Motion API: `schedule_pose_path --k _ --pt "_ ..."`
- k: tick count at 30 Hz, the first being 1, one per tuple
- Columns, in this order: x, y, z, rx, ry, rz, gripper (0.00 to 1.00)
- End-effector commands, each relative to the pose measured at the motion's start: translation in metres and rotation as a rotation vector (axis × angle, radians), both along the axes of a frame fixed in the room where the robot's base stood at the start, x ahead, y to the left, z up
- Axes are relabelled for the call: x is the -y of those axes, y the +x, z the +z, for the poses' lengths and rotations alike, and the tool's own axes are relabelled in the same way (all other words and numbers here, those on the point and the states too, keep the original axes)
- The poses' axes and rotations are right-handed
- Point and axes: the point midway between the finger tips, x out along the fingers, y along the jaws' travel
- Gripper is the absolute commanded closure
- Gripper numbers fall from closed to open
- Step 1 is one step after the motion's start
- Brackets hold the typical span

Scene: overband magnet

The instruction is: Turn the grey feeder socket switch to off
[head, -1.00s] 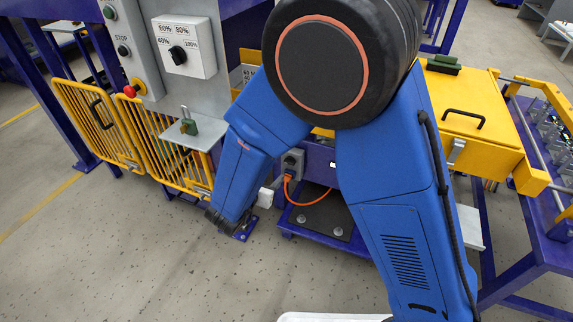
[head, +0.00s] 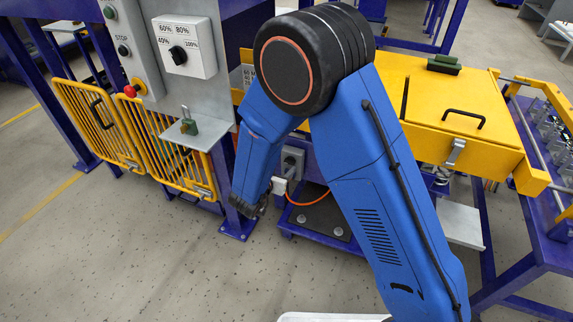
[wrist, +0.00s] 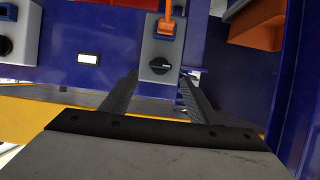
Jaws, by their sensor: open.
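The grey feeder socket (head: 293,157) is mounted on the blue frame below the yellow machine, partly hidden by my arm in the head view. In the wrist view the grey socket box (wrist: 176,48) has a black rotary switch (wrist: 160,65), its light mark lying roughly sideways. An orange plug (wrist: 166,26) sits in the socket. My gripper (wrist: 159,77) is open, and the switch appears between its two fingertips. I cannot tell whether the fingers touch it. In the head view the gripper is mostly hidden at the end of my blue arm.
Another grey box with a black knob (wrist: 6,44) is at the left edge of the wrist view. An orange cable (head: 312,201) hangs below the socket. Yellow gates (head: 175,155) and a blue post stand to the left. The floor in front is clear.

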Motion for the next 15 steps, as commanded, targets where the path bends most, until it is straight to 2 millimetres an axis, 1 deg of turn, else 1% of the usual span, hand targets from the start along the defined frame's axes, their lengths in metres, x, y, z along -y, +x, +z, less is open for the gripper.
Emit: schedule_pose_path --k 1,6,10,15 --pt "0.004 0.008 -0.004 -0.001 -0.001 -0.003 0.45" --pt "0.012 0.03 -0.013 -0.001 -0.001 -0.003 0.45" --pt "0.015 0.041 -0.018 0.0 -0.001 -0.002 0.45" --pt "0.017 0.047 -0.021 0.0 0.001 0.0 0.45"
